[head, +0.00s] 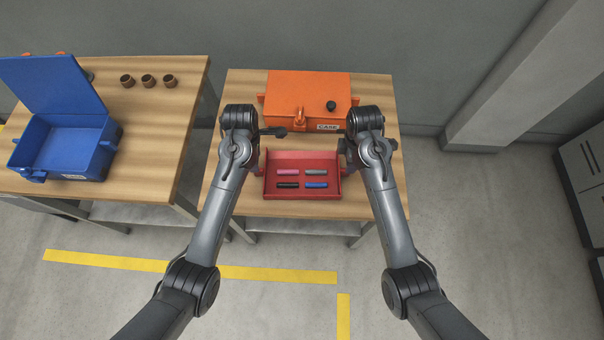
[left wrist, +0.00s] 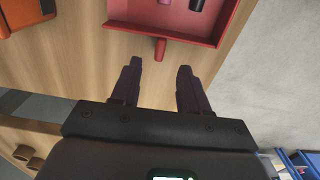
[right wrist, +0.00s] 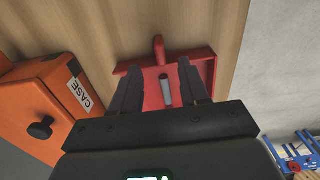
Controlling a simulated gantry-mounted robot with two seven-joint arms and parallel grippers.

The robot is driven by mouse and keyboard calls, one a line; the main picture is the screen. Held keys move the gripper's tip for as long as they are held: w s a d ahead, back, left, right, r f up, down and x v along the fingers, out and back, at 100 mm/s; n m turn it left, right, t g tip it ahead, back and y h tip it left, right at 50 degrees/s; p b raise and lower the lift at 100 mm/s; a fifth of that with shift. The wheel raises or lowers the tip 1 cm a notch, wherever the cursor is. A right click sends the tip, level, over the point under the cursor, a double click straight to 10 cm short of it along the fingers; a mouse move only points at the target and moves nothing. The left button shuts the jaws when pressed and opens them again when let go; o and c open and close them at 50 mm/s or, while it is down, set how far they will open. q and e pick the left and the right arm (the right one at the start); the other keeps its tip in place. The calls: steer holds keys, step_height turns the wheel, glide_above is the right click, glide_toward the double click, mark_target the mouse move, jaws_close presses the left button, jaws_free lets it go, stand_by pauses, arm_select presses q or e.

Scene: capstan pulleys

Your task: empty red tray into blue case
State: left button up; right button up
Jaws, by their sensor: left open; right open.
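The red tray (head: 302,195) sits on the middle table, with a pink (head: 290,171), a grey (head: 316,172), a black (head: 288,185) and a blue (head: 316,184) cylindrical piece lying in it. The blue case (head: 78,138) stands open and empty on the left table, lid tilted back. My left gripper (head: 274,131) is open and empty near the tray's left side; a red handle (left wrist: 160,48) lies just ahead of its fingertips. My right gripper (right wrist: 160,62) is open and empty over the tray's right side, with the other red handle (right wrist: 158,46) just past its fingertips.
A closed orange case (head: 290,90) with a black knob (head: 331,105) stands behind the tray. Several brown cups (head: 148,81) stand at the back of the left table (head: 150,150). A gap separates the two tables. Yellow lines (head: 190,268) mark the floor.

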arm_select(q)
steer(key=shift+f, duration=3.95)
arm_select(e)
steer(key=shift+f, duration=4)
arm_select(q)
jaws_close()
arm_select(e)
jaws_close()
